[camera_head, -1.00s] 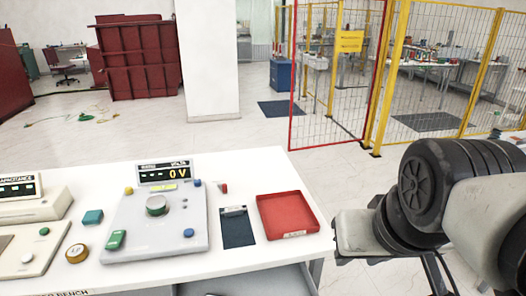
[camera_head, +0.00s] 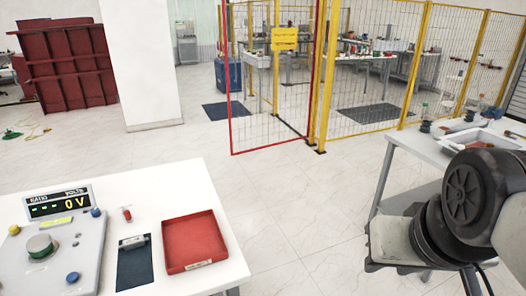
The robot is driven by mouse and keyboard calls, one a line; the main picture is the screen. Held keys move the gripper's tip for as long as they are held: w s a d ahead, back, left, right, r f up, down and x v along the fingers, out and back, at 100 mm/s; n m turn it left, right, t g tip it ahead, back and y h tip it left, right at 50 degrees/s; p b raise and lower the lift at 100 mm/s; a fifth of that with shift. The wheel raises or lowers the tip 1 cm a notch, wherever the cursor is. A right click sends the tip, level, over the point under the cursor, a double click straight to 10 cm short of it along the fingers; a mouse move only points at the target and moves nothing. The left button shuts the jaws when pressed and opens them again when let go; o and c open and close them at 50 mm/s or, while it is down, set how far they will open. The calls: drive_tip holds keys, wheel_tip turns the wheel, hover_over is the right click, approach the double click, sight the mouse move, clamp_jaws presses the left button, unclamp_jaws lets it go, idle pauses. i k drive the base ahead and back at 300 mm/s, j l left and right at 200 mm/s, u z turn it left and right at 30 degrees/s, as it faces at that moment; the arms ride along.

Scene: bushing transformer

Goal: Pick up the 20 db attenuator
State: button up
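I cannot pick out a 20 dB attenuator for certain. A small grey piece (camera_head: 133,241) lies at the top of a dark mat (camera_head: 135,270) on the white bench (camera_head: 180,187); it is too small to tell if it is a part or a label. A small red-tipped piece (camera_head: 127,214) lies just behind the mat. My arm shows at the right, off the bench's right side, with a grey link and black joint. My gripper's fingers are not in view.
A red tray (camera_head: 195,241), seemingly empty, lies right of the mat. A voltage unit (camera_head: 60,245) reading 0 V stands at left. A second table (camera_head: 410,145) with small items stands at right, behind my arm. Open floor lies between the tables. A yellow-framed fence (camera_head: 375,80) stands behind.

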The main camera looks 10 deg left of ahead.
sight(137, 242)
drive_tip(key=i+l+z, duration=0.75)
drive_tip(key=i+u, duration=0.75)
drive_tip(key=u, duration=0.15)
drive_tip(key=i+l+u, duration=0.25)
drive_tip(key=u, duration=0.2)
drive_tip(key=i+u, duration=0.75)
drive_tip(key=u, duration=0.2)
drive_tip(key=i+l+u, duration=0.2)
drive_tip(key=i+u, duration=0.35)
drive_tip(key=u, duration=0.35)
drive_tip(key=i+u, duration=0.15)
drive_tip(key=u, duration=0.25)
drive_tip(key=i+u, duration=0.1)
drive_tip(key=u, duration=0.35)
drive_tip(key=i+l+u, duration=0.1)
drive_tip(key=u, duration=0.3)
drive_tip(key=i+l+u, duration=0.1)
drive_tip(key=u, duration=0.25)
drive_tip(key=i, duration=0.1)
